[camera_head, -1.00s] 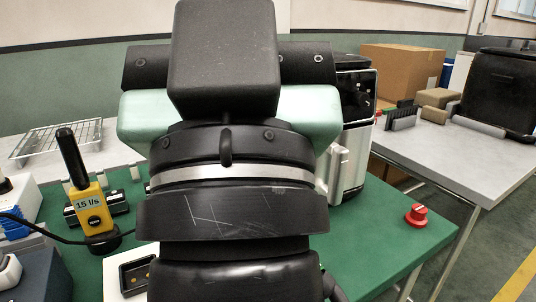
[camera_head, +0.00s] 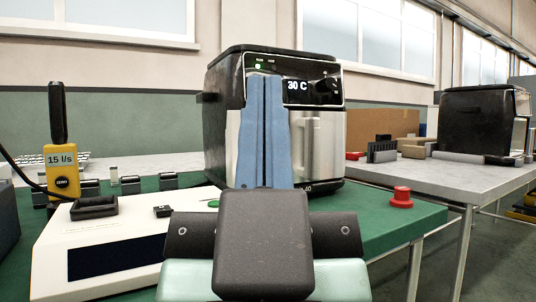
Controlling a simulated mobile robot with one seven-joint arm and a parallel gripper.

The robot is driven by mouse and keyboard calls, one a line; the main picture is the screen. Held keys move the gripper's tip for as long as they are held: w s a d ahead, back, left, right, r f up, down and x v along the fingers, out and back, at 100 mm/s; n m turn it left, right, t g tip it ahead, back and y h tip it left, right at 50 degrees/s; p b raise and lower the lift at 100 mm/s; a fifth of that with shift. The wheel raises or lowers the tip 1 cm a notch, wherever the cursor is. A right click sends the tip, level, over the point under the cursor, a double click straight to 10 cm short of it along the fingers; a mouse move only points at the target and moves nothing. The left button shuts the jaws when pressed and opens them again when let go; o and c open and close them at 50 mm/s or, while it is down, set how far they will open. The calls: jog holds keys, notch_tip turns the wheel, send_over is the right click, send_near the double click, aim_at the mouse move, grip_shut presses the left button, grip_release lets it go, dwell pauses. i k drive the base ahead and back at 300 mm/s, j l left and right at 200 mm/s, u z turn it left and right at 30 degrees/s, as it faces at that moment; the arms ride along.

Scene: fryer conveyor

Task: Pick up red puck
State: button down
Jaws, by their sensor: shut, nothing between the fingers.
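The red puck (camera_head: 402,197) stands on the green table near its right edge, a wide round base with a narrower round top. My gripper (camera_head: 265,80) points upward in the middle of the view, its two blue fingers side by side with only a thin dark line between them. It is shut and empty. It is to the left of the puck and well apart from it. Nothing covers the puck.
The black and silver fryer (camera_head: 328,150) stands behind my gripper. A white scale (camera_head: 50,258) and a yellow handheld device (camera_head: 62,170) are at the left. A grey table (camera_head: 420,178) with a cardboard box (camera_head: 383,133) stands at the right. The green tabletop around the puck is clear.

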aim_at(401, 199)
jog(key=k+u, duration=0.1)
jog(key=u, duration=0.3)
jog(key=j+u, duration=0.15)
jog(key=u, duration=0.2)
jog(key=k+j+u, duration=0.1)
jog(key=u, duration=0.3)
jog(key=j+u, duration=0.15)
jog(key=u, duration=0.2)
